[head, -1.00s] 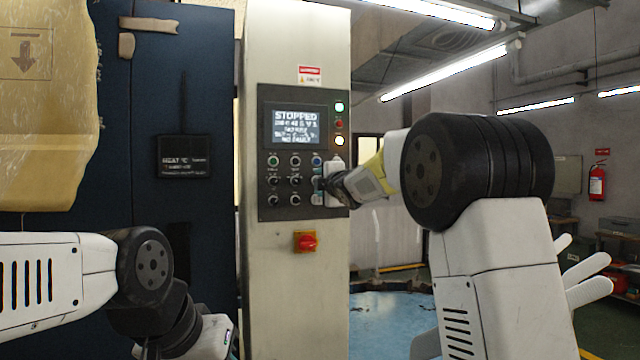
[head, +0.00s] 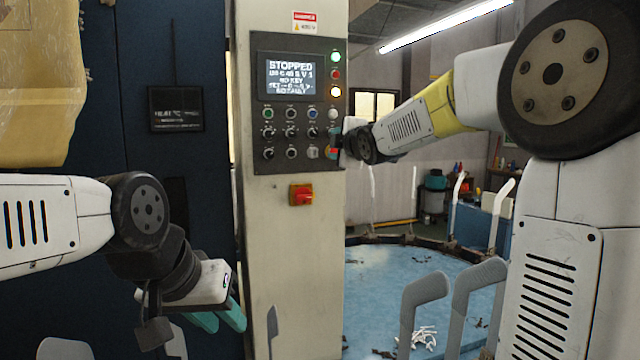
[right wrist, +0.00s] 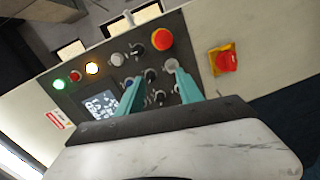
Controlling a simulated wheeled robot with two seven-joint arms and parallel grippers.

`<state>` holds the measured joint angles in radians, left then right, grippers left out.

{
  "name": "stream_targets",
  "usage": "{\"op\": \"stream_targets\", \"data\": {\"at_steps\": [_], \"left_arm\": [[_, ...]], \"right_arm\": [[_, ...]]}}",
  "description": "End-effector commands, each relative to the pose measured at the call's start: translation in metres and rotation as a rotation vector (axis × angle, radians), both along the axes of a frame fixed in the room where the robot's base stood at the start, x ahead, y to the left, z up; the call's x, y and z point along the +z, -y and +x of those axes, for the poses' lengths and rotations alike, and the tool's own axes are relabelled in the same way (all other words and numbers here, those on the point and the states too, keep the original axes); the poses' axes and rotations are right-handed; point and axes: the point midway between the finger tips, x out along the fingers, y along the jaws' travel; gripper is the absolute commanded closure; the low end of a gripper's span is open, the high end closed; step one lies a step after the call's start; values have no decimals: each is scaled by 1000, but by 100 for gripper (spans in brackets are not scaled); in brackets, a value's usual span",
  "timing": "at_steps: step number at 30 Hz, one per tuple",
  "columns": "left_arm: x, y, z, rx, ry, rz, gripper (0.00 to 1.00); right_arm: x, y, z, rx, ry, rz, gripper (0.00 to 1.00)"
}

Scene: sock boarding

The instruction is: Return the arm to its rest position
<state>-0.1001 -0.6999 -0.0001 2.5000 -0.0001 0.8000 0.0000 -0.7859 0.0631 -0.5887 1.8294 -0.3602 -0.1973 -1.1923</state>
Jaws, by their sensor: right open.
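My right gripper (right wrist: 155,79) is open and empty in the right wrist view, its two teal fingers apart in front of the control panel (right wrist: 65,88). In the head view my right arm (head: 405,127) reaches in from the right, and its wrist is by the panel's lower right edge; the fingers are mostly hidden there. I cannot tell if they touch the panel. My left gripper (head: 224,316) hangs low at the left in the head view, teal fingers pointing down right.
The pale cabinet column (head: 290,250) carries the panel, with a screen (head: 290,78) reading STOPPED, and a red switch (head: 301,195) below. A dark blue cabinet (head: 130,60) stands at the left. A round blue table (head: 400,275) with grey upright pieces (head: 425,290) lies at the right.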

Motion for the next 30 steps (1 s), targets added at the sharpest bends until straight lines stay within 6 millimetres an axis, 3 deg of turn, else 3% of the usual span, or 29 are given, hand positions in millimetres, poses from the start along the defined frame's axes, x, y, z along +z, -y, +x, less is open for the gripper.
{"op": "stream_targets", "data": {"at_steps": [1,3,7,12,15,18,21,24,30], "left_arm": [[0,0,0,0,0,0,68],[0,0,0,0,0,0,68],[0,0,0,0,0,0,68],[0,0,0,0,0,0,68],[0,0,0,0,0,0,68],[0,0,0,0,0,0,68],[0,0,0,0,0,0,68],[0,0,0,0,0,0,68],[0,0,0,0,0,0,68]], "right_arm": [[-13,25,-15,-36,-81,97,57],[-38,53,-44,-96,-230,266,57],[-91,87,-123,-233,-520,589,57],[-153,100,-236,-455,-822,917,57],[-184,99,-293,-595,-948,1050,57],[-207,96,-337,-718,-1029,1140,57],[-223,94,-364,-806,-1076,1194,57],[-231,93,-376,-847,-1095,1216,57],[-231,93,-376,-849,-1096,1217,57]]}}
